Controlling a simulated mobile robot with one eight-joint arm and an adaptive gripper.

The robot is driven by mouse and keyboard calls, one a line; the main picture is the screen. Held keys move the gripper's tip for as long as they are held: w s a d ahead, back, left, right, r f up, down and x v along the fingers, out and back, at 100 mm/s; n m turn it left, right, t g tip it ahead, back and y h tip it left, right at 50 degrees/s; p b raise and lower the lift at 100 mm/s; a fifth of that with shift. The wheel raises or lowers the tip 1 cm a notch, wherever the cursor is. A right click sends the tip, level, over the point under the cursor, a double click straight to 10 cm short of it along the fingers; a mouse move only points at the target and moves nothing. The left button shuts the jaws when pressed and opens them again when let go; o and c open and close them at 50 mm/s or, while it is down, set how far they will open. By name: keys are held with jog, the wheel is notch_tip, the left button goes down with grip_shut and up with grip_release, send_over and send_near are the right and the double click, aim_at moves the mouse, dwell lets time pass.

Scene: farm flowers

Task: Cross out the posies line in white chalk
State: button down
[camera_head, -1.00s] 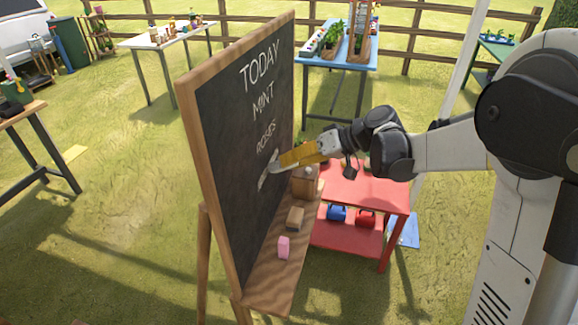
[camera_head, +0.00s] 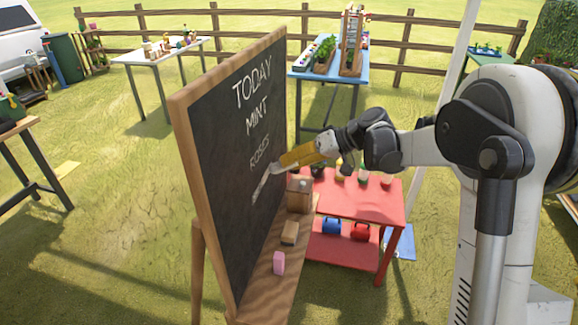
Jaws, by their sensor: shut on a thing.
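The chalkboard (camera_head: 215,215) has a wooden frame and stands at the left of centre, with TODAY, MINT and ROSES in white down its face. Below ROSES is a slanting white mark (camera_head: 260,188); I cannot read any word under it. My gripper (camera_head: 286,162), its front end yellow-orange, reaches in from the right to the board's right part. It is shut on a small whitish piece, seemingly the white chalk (camera_head: 274,168), whose end is at or very near the board by the mark's upper end. The fingers hide part of the chalk and the board there.
The board's ledge (camera_head: 266,292) holds a wooden box (camera_head: 299,194), a tan block (camera_head: 289,232) and a pink block (camera_head: 279,263). A red two-tier table (camera_head: 350,205) stands close behind, under my arm. Open grass lies left of the board.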

jog(key=s+a, duration=0.2)
jog(key=s, duration=0.4)
jog(key=s+a, duration=0.2)
jog(key=s, duration=0.5)
jog(key=shift+a, duration=0.35)
dwell(1.4)
jog(key=shift+d, duration=0.1)
jog(key=shift+s+d, duration=0.35)
jog(key=shift+d, duration=0.55)
jog(key=shift+s+d, duration=0.3)
jog(key=shift+d, duration=0.65)
jog(key=shift+s+d, duration=0.35)
jog(key=shift+d, duration=0.55)
jog(key=shift+d, duration=0.1)
jog(key=d, duration=0.1)
jog(key=s+d, duration=0.1)
jog(key=shift+d, duration=0.3)
jog(key=shift+a, duration=0.1)
